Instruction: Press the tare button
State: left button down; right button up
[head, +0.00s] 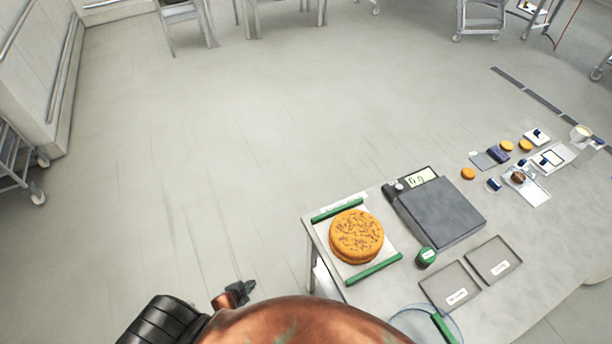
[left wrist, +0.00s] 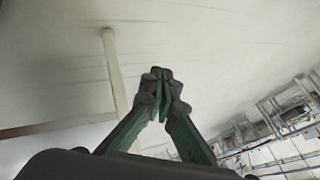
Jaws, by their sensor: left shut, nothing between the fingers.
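A scale with a dark grey weighing plate (head: 442,212) stands on the table, with nothing on the plate. Its lit display (head: 422,177) faces up at the far left edge of the scale. A small pale round spot (head: 399,187) beside the display looks like the tare button; its label is too small to read. My left gripper (head: 250,286) is off the table's left side, well away from the scale. The left wrist view shows the left gripper's green fingers (left wrist: 162,76) shut with their tips together, and no scale. My right gripper does not show.
A large orange-brown round (head: 356,234) lies on a white board with green side bars. A green-lidded jar (head: 426,257) and two labelled grey trays (head: 452,285) stand near the scale. Smaller items crowd the table's far right. The floor left of the table is clear.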

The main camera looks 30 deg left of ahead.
pick_arm(q)
jog(key=s+d+f+n+g, duration=0.2)
jog(key=s+f, duration=0.3)
jog(key=s, duration=0.4)
jog(key=s+d+f+n+g+b, duration=0.1)
jog(key=s+d+f, duration=0.3)
jog(key=s, duration=0.6)
jog(key=s+d+f+n+g+b, duration=0.1)
jog(key=s+d+f+n+g, duration=0.2)
jog(key=s, duration=0.6)
notch_tip(320, 180, down, 3)
jog(key=shift+s+d+r+n, duration=0.2)
jog(key=shift+d+n, duration=0.1)
jog(key=shift+n, duration=0.3)
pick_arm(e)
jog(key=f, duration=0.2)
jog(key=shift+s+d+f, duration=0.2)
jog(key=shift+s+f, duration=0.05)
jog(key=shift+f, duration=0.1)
